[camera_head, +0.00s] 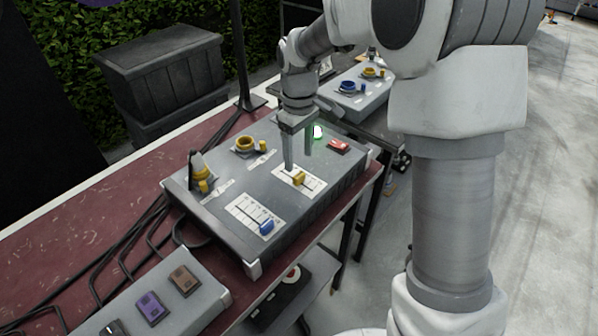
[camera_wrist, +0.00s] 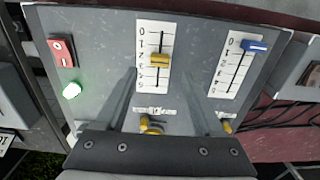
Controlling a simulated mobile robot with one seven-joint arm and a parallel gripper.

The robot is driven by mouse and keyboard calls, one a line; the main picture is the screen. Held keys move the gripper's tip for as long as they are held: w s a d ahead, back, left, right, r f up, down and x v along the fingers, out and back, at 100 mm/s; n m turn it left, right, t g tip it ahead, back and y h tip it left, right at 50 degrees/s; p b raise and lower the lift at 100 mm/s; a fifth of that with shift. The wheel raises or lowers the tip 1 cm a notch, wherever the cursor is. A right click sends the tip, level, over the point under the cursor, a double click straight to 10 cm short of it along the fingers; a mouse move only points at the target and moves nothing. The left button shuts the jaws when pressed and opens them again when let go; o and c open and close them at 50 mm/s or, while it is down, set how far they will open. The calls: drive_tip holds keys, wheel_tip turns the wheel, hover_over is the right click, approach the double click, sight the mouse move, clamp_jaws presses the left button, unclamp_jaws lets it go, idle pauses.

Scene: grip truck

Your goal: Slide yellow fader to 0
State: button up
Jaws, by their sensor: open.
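The yellow fader (camera_head: 299,179) sits in the slot of a white numbered scale on the grey control box (camera_head: 232,235). In the wrist view, the yellow fader (camera_wrist: 160,61) is around the middle of its scale, below the 0 at the top. My gripper (camera_head: 299,156) is open and empty above the box, close to the fader. In the wrist view, the fingertips of my gripper (camera_wrist: 160,72) appear on either side of the fader. I cannot tell how high they are above it, and no contact shows.
A blue fader (camera_wrist: 256,46) is near the top of the neighbouring scale. A red switch (camera_head: 339,146), a lit green lamp (camera_wrist: 72,90) and yellow knobs (camera_head: 245,144) are on the same box. Other control boxes stand either side. Black cables lie on the dark red table (camera_head: 88,222).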

sight(299, 175)
wheel_tip(299, 175, down, 6)
drive_tip(key=shift+r, duration=0.1)
clamp_jaws()
idle(0.5)
drive_tip(key=shift+r, duration=0.1)
idle(0.9)
